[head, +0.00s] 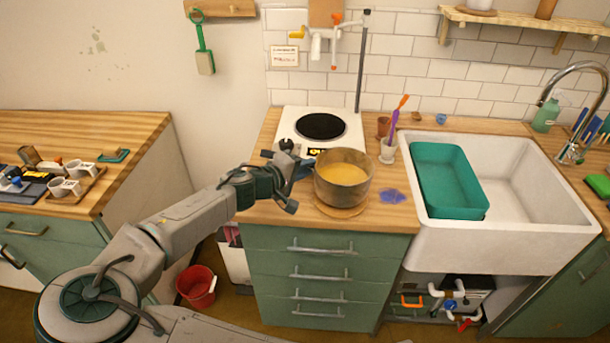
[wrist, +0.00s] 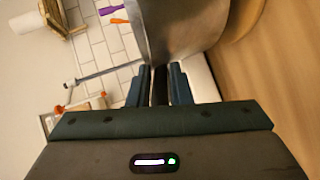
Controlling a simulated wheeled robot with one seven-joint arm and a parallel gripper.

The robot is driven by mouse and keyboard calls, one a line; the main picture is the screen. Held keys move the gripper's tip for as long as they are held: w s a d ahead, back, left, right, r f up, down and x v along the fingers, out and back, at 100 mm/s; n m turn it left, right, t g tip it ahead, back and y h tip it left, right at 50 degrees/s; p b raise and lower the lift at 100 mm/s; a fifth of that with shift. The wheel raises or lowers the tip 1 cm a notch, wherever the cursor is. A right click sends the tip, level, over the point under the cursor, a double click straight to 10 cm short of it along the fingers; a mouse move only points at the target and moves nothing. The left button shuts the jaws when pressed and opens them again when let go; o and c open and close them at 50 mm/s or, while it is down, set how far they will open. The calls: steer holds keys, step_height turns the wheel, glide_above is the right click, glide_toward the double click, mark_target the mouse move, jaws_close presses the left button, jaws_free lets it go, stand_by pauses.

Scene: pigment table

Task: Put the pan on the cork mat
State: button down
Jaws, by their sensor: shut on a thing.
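The pan (head: 342,185) is a grey metal pot holding yellow-orange liquid, level in the head view. The round cork mat (head: 342,211) shows under its base at the front; whether the base rests on the mat or sits slightly above it I cannot tell. My gripper (head: 301,168) is at the pan's left side, shut on its handle. In the wrist view the pan's wall (wrist: 182,28) is just beyond my gripper (wrist: 160,78), the dark handle is between the fingers, and a curved edge of the mat (wrist: 243,16) shows beside the pan.
A white hob (head: 321,126) with a black plate stands behind the pan. A purple spill (head: 392,196) lies to its right. A cup with tools (head: 388,151) stands behind, and a white sink (head: 520,190) with a teal tub (head: 448,180) is further right.

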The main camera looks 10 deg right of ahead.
steer(key=shift+f, duration=1.25)
steer(key=c, duration=1.3)
jaws_free()
steer(key=shift+f, duration=0.1)
